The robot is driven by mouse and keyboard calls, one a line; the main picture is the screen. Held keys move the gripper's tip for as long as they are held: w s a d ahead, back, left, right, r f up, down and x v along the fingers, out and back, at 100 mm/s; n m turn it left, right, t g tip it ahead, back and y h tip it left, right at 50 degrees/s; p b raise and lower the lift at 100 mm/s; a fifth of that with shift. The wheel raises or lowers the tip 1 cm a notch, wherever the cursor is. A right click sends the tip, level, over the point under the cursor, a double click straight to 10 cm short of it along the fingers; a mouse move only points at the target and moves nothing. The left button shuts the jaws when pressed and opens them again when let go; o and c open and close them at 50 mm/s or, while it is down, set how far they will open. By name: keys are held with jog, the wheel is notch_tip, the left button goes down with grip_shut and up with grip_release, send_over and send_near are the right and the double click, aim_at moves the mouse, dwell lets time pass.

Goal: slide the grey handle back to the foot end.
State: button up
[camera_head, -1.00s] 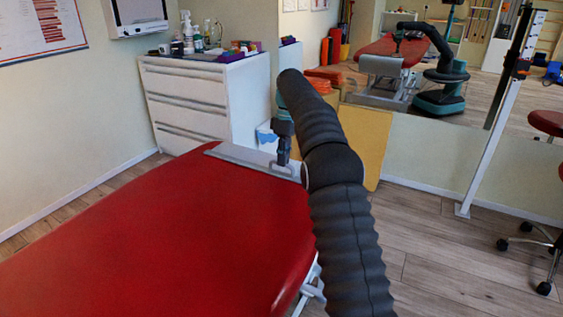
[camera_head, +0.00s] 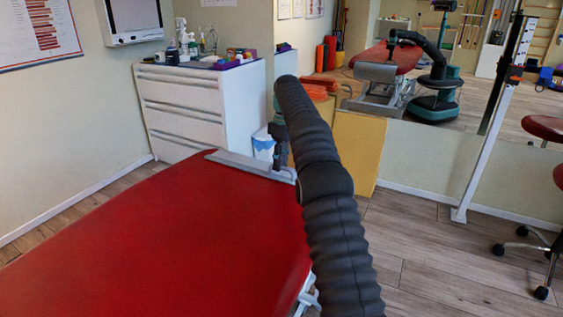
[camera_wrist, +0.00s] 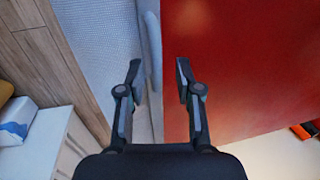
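The red treatment couch (camera_head: 170,235) fills the lower left of the head view, with a grey bar (camera_head: 235,162) along its far end. My gripper (camera_head: 280,160) is at the right part of this bar, partly hidden by my arm. In the wrist view my gripper (camera_wrist: 159,75) has its fingers apart, one either side of the red pad's edge (camera_wrist: 172,110). A pale grey rounded handle-like piece (camera_wrist: 152,40) lies along that edge, between the lines of the fingers and beyond the tips. No contact with it shows.
A white drawer cabinet (camera_head: 190,105) with bottles stands behind the couch. A yellow board (camera_head: 362,150) leans by the mirror wall. A white post (camera_head: 490,130) and a red stool (camera_head: 545,128) are at right. Wood floor (camera_head: 420,240) is clear between.

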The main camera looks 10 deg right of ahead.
jog(key=shift+d, duration=0.3)
